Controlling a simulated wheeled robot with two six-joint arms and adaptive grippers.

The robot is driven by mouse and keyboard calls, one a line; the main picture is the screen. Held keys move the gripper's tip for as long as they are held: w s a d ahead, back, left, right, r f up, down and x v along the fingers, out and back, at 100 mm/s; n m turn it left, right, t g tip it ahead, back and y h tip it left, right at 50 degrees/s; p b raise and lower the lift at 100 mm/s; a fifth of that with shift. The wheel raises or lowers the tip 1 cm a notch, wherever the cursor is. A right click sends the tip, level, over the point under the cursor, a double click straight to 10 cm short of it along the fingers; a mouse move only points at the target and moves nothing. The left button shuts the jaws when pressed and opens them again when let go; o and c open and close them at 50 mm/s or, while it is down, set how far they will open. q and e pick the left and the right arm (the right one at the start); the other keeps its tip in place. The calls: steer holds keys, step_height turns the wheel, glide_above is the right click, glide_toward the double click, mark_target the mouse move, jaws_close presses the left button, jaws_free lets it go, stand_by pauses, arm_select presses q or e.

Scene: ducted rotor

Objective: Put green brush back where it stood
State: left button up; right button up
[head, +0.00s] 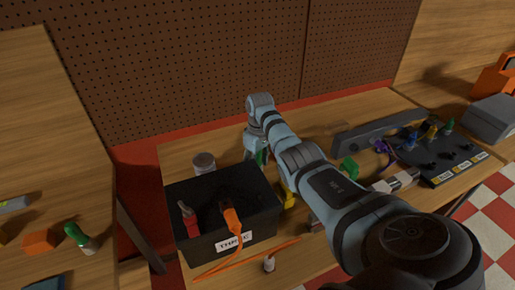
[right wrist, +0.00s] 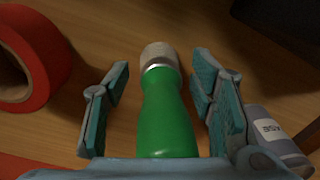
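A green brush (right wrist: 166,115) with a silver ferrule lies between the fingers of my right gripper (right wrist: 160,95) in the right wrist view. The fingers are spread on both sides, with a visible gap on the left and a narrower one on the right. In the head view my right gripper (head: 256,148) is beyond the black bin, mostly hidden by its arm, with a bit of green beside it. A dark tool rack (head: 445,172) with labelled slots and several coloured tools stands at the right. My left gripper is not in view.
A black bin (head: 190,252) holds a red and an orange tool; a can (head: 203,163) stands behind it. A red tape roll (right wrist: 30,60) and a grey labelled cylinder (right wrist: 275,135) lie near the brush. A green block (head: 348,168) and grey bar (head: 375,133) are right of my arm.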

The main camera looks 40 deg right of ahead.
steer(key=shift+r, duration=0.1)
steer(key=r, duration=0.8)
steer(key=r+p, duration=0.1)
steer(key=r, duration=0.3)
steer(key=shift+d, duration=0.25)
